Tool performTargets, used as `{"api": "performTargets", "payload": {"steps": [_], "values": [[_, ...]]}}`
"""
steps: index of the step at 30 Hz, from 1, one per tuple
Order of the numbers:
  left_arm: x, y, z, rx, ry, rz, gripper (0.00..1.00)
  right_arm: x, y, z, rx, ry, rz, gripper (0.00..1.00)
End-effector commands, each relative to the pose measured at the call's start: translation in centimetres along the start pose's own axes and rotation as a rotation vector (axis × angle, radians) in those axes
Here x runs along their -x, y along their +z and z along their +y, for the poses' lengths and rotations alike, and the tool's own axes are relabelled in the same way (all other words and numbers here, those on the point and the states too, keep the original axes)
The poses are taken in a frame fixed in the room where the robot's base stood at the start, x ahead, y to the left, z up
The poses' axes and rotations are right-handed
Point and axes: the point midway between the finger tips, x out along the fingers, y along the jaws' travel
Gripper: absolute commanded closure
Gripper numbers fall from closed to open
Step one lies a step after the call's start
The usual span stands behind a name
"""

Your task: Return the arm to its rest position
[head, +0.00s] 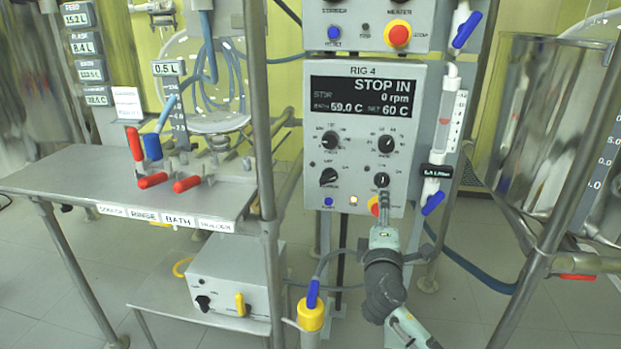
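My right arm comes in from the bottom right of the head view. Its gripper (383,198) is in front of the lower right of the RIG 4 control panel (318,128), just below the lower right black knob (382,179). The fingers show as one narrow column, so I cannot tell whether they are open or shut, or whether they touch the panel. The panel display (361,98) reads STOP IN, 0 rpm, 59.0 C and SET 60 C. My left gripper is not in view.
A grey bench (75,181) with red-handled and blue-handled valves is on the left. A steel post (262,120) stands left of the panel. A yellow-capped fitting (311,314) and hoses are near my forearm.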

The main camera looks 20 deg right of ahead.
Motion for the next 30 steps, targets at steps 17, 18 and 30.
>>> {"api": "performTargets", "payload": {"steps": [17,18,30], "values": [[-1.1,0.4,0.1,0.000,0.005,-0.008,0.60,13.4,4.3,-22.8,-0.511,-0.735,-0.233,0.34],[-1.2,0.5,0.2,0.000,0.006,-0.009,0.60,15.6,4.6,-24.6,-0.560,-0.811,-0.273,0.34],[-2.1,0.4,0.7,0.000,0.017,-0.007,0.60,28.4,5.5,-32.0,-0.801,-1.198,-0.526,0.34]]}}
